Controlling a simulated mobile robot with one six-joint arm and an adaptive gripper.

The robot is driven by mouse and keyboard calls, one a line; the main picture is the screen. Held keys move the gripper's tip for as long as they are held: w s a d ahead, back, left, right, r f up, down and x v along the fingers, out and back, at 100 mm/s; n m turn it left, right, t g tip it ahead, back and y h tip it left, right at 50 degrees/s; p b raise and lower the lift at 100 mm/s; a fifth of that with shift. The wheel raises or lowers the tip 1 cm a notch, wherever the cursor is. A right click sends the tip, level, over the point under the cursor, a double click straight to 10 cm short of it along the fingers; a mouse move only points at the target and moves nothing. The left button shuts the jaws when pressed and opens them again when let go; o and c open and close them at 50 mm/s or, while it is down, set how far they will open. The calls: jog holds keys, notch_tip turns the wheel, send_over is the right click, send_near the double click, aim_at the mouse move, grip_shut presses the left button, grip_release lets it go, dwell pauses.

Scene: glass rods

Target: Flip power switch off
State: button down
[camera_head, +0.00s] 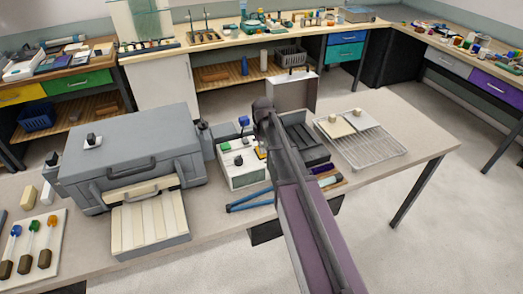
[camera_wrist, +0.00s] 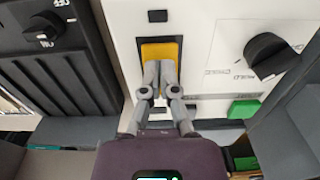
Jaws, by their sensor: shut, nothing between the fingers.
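The power switch (camera_wrist: 161,50) appears to be the yellow-orange rocker in a dark frame on a white control box (camera_wrist: 205,25), in the wrist view. My gripper (camera_wrist: 160,66) is shut and empty, its two fingertips together over the lower part of the rocker. The fingers hide that part, and I cannot tell whether they touch it or which way it is tipped. In the head view the white control box (camera_head: 238,177) stands on the bench, and a small orange patch (camera_head: 262,153) shows beside my arm, which hides the gripper.
A black knob (camera_wrist: 272,55) and a green button (camera_wrist: 244,109) sit right of the switch. A large grey machine (camera_head: 130,150) stands left of the box. A wire rack (camera_head: 375,150) lies to the right. Blue tongs (camera_head: 248,201) lie in front.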

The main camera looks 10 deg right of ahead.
jog(key=shift+r+p, duration=3.25)
jog(key=shift+r, duration=0.15)
jog(key=shift+s, duration=0.15)
jog(key=s+f+m+b, duration=0.1)
jog(key=s+m, duration=0.1)
jog(key=s, duration=1.8)
jog(key=shift+s+a, duration=0.15)
jog(key=shift+s, duration=0.05)
